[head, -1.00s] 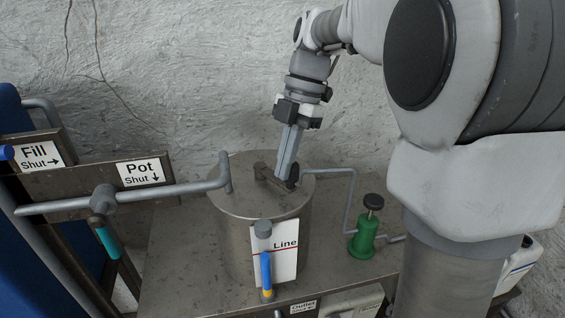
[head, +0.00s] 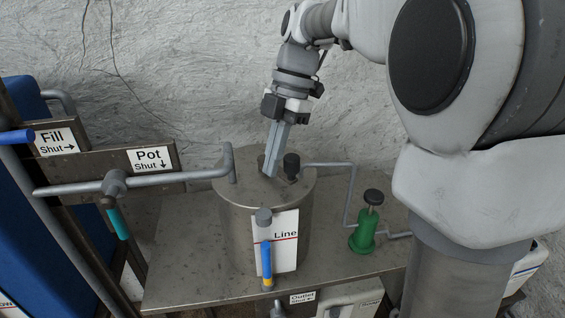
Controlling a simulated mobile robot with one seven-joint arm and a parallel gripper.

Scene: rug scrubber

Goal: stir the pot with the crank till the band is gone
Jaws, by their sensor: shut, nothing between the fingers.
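The steel pot (head: 240,225) stands on the metal bench, its round lid facing up. The crank's black knob (head: 291,161) stands upright on the right rear of the lid. My gripper (head: 269,173) is shut and empty, pointing down over the lid just left of the knob. Its fingers hide part of the crank arm, and I cannot tell whether they touch it. An upright sight tube (head: 266,248) at the pot's front holds blue above a yellow band (head: 267,282) at the bottom. A white card marked "Line" (head: 286,245) with a red line stands behind the tube.
A grey pipe with a teal handle (head: 118,223) reaches the lid from the left, below the "Pot" sign (head: 150,159). A "Fill" sign (head: 54,142) is farther left. A green pump (head: 365,230) stands right of the pot. The bench (head: 185,265) is bare at front left.

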